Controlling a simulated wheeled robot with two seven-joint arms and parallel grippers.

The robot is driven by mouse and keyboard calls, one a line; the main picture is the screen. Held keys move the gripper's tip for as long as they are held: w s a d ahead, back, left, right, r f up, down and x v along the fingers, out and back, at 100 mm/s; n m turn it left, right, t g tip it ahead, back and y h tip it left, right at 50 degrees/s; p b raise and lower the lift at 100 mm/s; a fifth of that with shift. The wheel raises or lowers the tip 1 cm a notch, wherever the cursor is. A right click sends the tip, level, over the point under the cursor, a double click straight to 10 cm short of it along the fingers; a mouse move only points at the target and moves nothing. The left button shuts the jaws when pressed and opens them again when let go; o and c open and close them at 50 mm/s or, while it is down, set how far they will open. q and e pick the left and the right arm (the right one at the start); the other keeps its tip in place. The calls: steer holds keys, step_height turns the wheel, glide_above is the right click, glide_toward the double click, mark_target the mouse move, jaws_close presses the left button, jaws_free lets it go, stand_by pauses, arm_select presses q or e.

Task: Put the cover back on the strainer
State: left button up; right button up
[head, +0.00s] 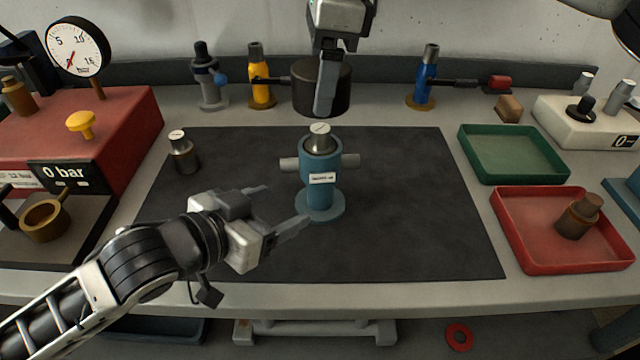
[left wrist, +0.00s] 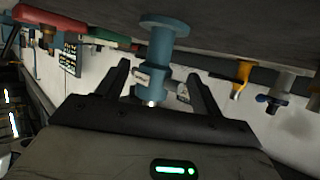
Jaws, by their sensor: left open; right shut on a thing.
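The blue strainer (head: 318,168) stands upright on the dark mat, with side ports, a white label and a silver slotted-top piece (head: 320,131) in its mouth. It also shows in the left wrist view (left wrist: 160,47), upside down between my fingers. My right gripper (head: 324,108) comes down from above, shut on a dark cylinder (head: 342,88) that looks like the cover. It hangs above the strainer, apart from it. My left gripper (head: 285,203) is open and empty at the strainer's lower left, fingers pointing at it. The far side of the cylinder is hidden.
A silver-topped cylinder (head: 184,155) stands on the mat's left. At right are a green tray (head: 515,180) and a red tray (head: 510,240) holding a brown part (head: 577,218). A red gauge box (head: 130,125) is at left. Valves line the back. The mat's right is clear.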

mark_target(312, 194)
arm_select(q)
steer(key=x, duration=0.8)
steer(key=shift+w+d+f, duration=0.1)
steer(key=shift+w+d, duration=0.15)
steer(key=shift+w, duration=0.1)
jaws_close()
arm_select(e)
steer(key=shift+f, duration=2.5)
arm_select(q)
steer(key=shift+f, duration=0.1)
arm_select(e)
steer(key=shift+a+f, duration=0.1)
steer(key=shift+f, duration=0.8)
steer(key=shift+f, duration=0.6)
